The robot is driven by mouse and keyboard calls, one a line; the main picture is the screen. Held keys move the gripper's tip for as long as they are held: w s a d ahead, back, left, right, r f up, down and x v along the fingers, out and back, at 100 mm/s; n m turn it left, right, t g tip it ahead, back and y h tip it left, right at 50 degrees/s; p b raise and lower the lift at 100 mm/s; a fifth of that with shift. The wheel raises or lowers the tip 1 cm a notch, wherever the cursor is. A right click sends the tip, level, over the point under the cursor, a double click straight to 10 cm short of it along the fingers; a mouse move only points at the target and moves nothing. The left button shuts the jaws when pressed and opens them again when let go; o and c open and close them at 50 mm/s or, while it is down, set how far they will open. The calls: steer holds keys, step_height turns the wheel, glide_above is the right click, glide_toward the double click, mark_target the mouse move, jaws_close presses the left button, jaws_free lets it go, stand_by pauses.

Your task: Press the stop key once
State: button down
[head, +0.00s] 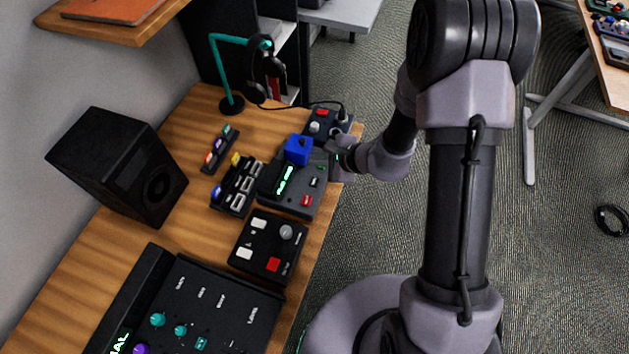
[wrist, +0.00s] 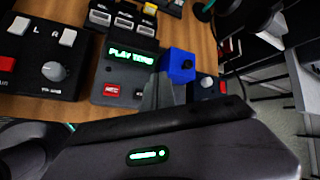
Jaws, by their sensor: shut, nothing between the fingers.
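The dark player box (head: 272,201) stands on the wooden desk, with a lit green display (head: 285,180) that reads "PLAY" and digits in the wrist view (wrist: 132,51). A red key (head: 306,201) with a small white label sits on its near right corner. It also shows in the wrist view (wrist: 111,90), uncovered; I cannot read its label surely. My gripper (head: 334,150) is shut and empty at the player's right far end, beside a blue block (head: 298,150). In the wrist view its fingertips (wrist: 165,92) are right of the red key, apart from it.
A box with white keys, a grey knob and a red key (head: 263,247) stands nearer. A small box with a red key (head: 322,112) stands behind. A mixer (head: 215,305), speaker (head: 120,165) and headphone stand (head: 232,103) share the desk. Its right edge is close.

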mark_target(317, 183)
step_height(317, 183, down, 8)
steer(key=b, duration=0.5)
steer(key=shift+r, duration=0.2)
steer(key=shift+f+b, duration=0.1)
steer(key=shift+b, duration=0.25)
steer(key=shift+f, duration=0.15)
stand_by(1.1)
steer(key=shift+f+b, duration=0.3)
steer(key=shift+b, duration=0.45)
steer(key=shift+f+b, duration=0.35)
steer(key=shift+b, duration=0.15)
steer(key=shift+r, duration=0.1)
stand_by(0.5)
steer(key=shift+r+p, duration=0.35)
steer(key=shift+r, duration=0.35)
steer(key=shift+r+p, duration=1.5)
steer(key=shift+r, duration=1)
